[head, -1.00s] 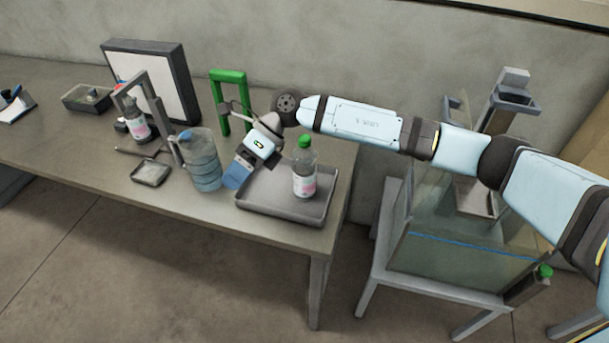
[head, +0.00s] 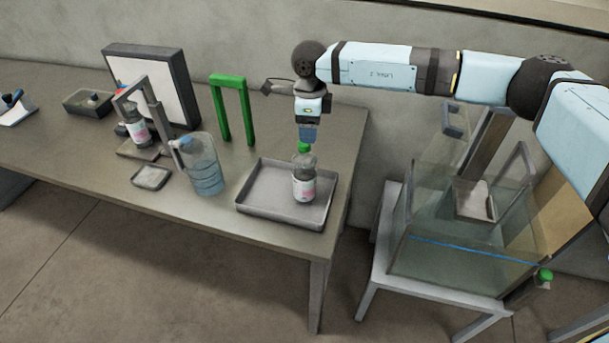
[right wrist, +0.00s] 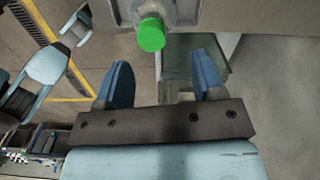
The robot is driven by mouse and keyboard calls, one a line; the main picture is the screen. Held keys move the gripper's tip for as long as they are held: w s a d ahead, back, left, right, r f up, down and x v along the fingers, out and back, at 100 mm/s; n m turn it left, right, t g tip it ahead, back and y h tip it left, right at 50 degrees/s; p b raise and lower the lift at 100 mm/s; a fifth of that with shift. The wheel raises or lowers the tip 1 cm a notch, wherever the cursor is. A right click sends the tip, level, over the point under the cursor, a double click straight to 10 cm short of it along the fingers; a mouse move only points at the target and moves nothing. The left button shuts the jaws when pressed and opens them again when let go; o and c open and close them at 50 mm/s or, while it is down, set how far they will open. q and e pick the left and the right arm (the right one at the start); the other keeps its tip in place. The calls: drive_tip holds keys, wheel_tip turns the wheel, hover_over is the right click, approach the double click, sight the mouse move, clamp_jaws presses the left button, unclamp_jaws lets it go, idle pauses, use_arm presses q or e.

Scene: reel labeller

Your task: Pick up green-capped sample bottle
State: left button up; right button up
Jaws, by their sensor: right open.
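The green-capped sample bottle (head: 304,184) stands upright in the grey tray (head: 253,209), towards its right side. It is clear with a white and pink label. Its green cap (right wrist: 151,34) shows in the right wrist view, just beyond and between the fingertips. My right gripper (head: 307,137) is over the back of the bottle in the head view, with its fingers beside or behind the cap. In the right wrist view its two blue fingers (right wrist: 160,75) are spread apart with nothing between them. My left gripper is not in view.
A large clear jug (head: 205,165) stands left of the tray. A green frame (head: 232,110) stands behind it. Another bottle (head: 137,127) sits under a grey frame further left. A glass tank (head: 470,258) on a stand is to the right.

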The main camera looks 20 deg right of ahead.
sight(305, 145)
drive_tip(key=f+p, duration=0.1)
drive_tip(key=f, duration=0.1)
drive_tip(key=a+f+p, duration=0.1)
drive_tip(key=f, duration=0.2)
drive_tip(key=shift+s+a+f, duration=0.1)
drive_tip(key=shift+s+f, duration=0.05)
drive_tip(key=shift+f, duration=0.3)
drive_tip(key=c, duration=0.9)
drive_tip(key=shift+r, duration=0.1)
clamp_jaws()
